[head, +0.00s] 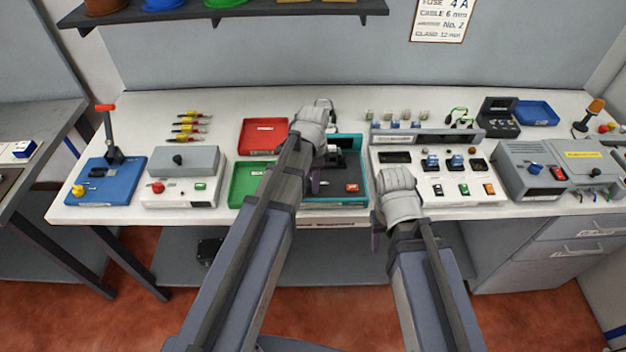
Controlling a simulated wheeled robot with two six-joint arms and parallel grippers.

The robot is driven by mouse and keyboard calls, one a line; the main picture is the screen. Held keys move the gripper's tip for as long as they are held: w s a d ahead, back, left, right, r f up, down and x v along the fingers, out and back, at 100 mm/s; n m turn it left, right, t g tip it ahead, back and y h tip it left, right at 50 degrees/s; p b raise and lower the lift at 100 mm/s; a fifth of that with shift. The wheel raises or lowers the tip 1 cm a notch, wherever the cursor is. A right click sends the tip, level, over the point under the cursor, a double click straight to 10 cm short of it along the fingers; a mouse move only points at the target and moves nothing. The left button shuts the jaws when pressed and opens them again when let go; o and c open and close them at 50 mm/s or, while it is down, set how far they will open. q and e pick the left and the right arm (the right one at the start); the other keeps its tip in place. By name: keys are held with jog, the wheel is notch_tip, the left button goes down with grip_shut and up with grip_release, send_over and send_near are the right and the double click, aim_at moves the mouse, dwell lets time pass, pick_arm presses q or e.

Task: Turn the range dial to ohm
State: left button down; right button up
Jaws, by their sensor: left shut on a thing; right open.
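I cannot make out a range dial or an ohm mark in the head view. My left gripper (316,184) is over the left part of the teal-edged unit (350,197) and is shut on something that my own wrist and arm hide. That unit has a dark top, a dark raised part (337,161) and a red switch (352,188). My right gripper (377,240) is open and empty, low at the table's front edge, left of the white panel unit. A black instrument (498,118) stands open at the back right; its face is too small to read.
A red tray (263,136) and a green tray (243,186) lie left of the teal-edged unit. The white panel unit (450,190) with switches and a grey box (560,170) stand to the right. A blue tray (537,113) is behind. Little table is clear.

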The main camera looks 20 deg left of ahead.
pick_arm(q)
jog(key=m, duration=0.5)
jog(key=shift+m, duration=0.3)
dwell(0.5)
jog(key=shift+c, duration=2.2)
grip_release()
notch_tip(320, 180, up, 8)
jog(key=p, duration=0.8)
jog(key=shift+f, duration=0.1)
